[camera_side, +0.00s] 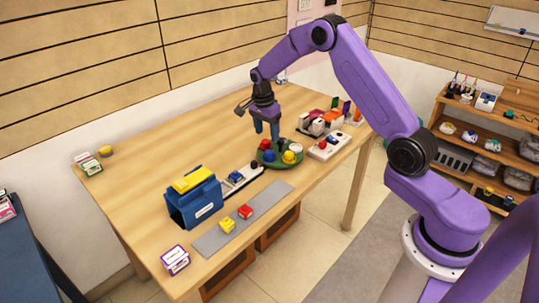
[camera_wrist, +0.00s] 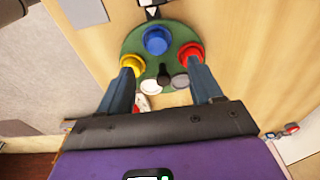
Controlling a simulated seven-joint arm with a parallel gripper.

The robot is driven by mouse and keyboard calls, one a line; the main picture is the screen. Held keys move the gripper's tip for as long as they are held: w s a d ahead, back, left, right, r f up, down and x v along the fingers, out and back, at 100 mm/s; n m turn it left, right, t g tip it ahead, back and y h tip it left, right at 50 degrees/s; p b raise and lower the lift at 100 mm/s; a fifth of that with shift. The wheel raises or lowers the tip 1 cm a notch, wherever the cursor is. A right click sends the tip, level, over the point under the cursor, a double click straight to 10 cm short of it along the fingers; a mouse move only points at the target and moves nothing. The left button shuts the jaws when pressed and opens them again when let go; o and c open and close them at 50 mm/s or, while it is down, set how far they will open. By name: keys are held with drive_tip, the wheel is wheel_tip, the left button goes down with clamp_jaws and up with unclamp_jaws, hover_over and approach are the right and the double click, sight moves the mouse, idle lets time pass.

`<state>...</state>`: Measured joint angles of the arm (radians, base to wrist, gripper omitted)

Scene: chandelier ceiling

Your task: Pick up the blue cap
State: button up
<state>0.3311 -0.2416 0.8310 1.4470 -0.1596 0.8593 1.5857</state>
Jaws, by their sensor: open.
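The blue cap (camera_wrist: 157,40) sits on a round green tray (camera_wrist: 135,42) in the wrist view, between a yellow cap (camera_wrist: 131,65) and a red cap (camera_wrist: 191,51). My gripper (camera_wrist: 162,73) is open and empty, with its two fingers apart over the near part of the tray. The blue cap lies beyond the fingertips in that view. In the side view the blue cap (camera_side: 269,156) is at the tray's front, and my gripper (camera_side: 267,135) hangs just above the tray with its fingers pointing down.
A white cap (camera_wrist: 149,86), a grey cap (camera_wrist: 180,81) and a black piece also sit on the tray. A blue box with a yellow top (camera_side: 195,197) and a grey strip (camera_side: 210,241) are to the left. A white panel (camera_side: 328,145) is to the right. The table's back left is mostly clear.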

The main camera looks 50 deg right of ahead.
sight(269, 152)
drive_tip(key=shift+s+d+f, duration=0.1)
drive_tip(key=shift+d+f, duration=0.1)
drive_tip(key=shift+f, duration=1.75)
drive_tip(key=shift+s+d+f, duration=0.1)
drive_tip(key=shift+d+f, duration=0.05)
drive_tip(key=shift+f, duration=1.8)
drive_tip(key=shift+c, duration=0.3)
drive_tip(key=c, duration=1)
